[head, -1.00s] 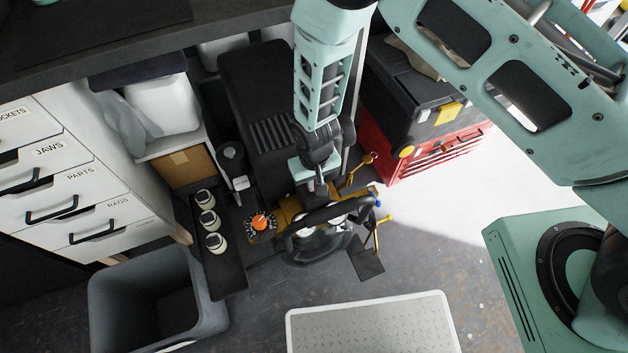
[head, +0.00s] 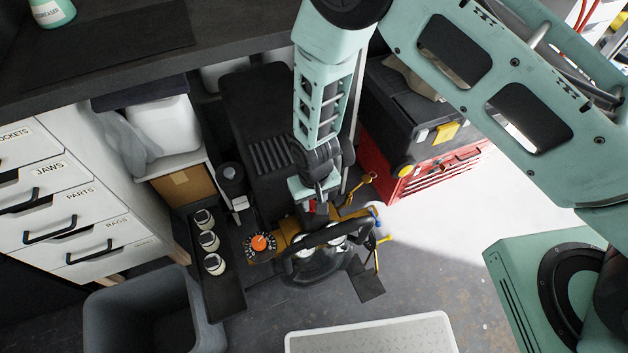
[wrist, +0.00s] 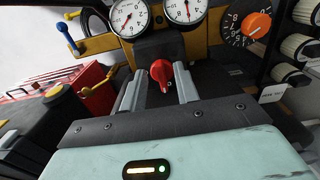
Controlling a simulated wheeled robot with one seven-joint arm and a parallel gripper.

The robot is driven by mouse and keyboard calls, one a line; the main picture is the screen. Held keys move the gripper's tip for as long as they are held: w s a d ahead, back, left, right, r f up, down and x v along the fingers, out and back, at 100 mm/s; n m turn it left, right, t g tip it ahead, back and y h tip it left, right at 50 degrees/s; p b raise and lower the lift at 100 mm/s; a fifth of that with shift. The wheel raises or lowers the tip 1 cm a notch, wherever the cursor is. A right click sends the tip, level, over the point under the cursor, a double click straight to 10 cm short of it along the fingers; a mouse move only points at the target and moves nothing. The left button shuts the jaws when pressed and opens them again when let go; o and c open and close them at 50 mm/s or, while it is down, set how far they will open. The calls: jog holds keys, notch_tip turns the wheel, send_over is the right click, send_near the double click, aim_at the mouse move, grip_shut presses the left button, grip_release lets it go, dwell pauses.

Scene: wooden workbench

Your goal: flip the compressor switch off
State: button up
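A red rotary switch (wrist: 161,72) sits on the dark front of the compressor (wrist: 160,47), below two round white gauges. It shows as a small red spot in the head view (head: 312,206), largely hidden by my arm. My gripper (wrist: 159,88) is open, with its two grey fingers pointing at the switch. In the head view my gripper (head: 317,203) is mostly hidden behind my wrist.
An orange dial (wrist: 257,25) with numbers is right of the gauges. Blue-handled (wrist: 66,32) and yellow-handled (wrist: 87,91) valves stick out at the left. A red toolbox (head: 430,172) stands close to the compressor. A dark rack of cans (head: 212,263) stands at its left.

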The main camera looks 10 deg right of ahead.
notch_tip(320, 180, up, 17)
jog(key=shift+f, duration=0.2)
dwell(0.5)
notch_tip(320, 180, up, 15)
jog(key=n+y+p, duration=0.1)
jog(key=n+p, duration=0.1)
jog(key=p, duration=0.1)
send_over(314, 205)
jog(key=s+d, duration=0.3)
jog(key=s, duration=0.5)
jog(key=s+d+r+n+p, duration=0.2)
jog(key=s+d+r, duration=0.4)
jog(key=s+r, duration=0.3)
jog(key=shift+s+d+r, duration=0.2)
jog(key=shift+s+d, duration=0.05)
